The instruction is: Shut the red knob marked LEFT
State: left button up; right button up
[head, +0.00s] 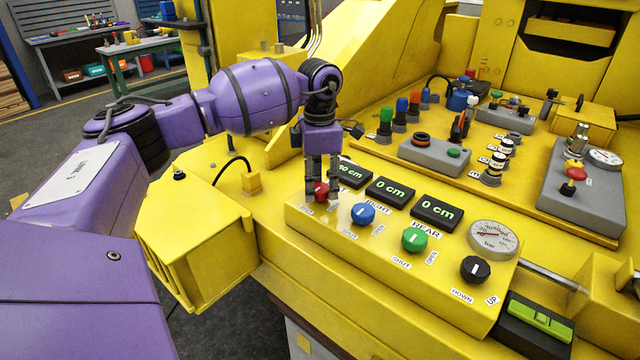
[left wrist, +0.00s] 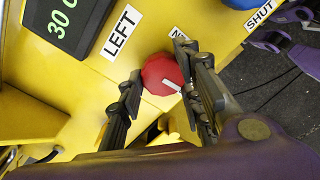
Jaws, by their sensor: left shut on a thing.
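The red knob (head: 321,191) is at the left end of the row of knobs on the sloped yellow panel. In the left wrist view the red knob (left wrist: 158,70) lies beside the LEFT label (left wrist: 121,32), and its white pointer mark is visible on its lower right. My left gripper (head: 322,187) points down at the knob, with one finger on each side of it, and is shut on it. The fingers (left wrist: 166,88) show around the knob in the left wrist view. A small label beside the knob is partly hidden by a finger.
A blue knob (head: 363,214), a green knob (head: 415,239) and a black knob (head: 475,269) stand to the right along the panel. The display (left wrist: 65,20) near the red knob reads 30. Two other displays read 0 cm. A pressure gauge (head: 492,238) is at the right.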

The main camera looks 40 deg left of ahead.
aim_at(319, 185)
pick_arm(q)
jog(key=shift+w+a+r+m, duration=0.15)
jog(key=shift+a+r+m, duration=0.05)
jog(key=shift+m, duration=0.4)
jog(key=o, duration=0.8)
jog(key=shift+o, duration=1.1)
jog(key=shift+f, duration=0.15)
jog(key=shift+d+r, duration=0.1)
jog(key=shift+r, duration=0.45)
notch_tip(319, 185, up, 11)
jog(key=shift+f, duration=0.1)
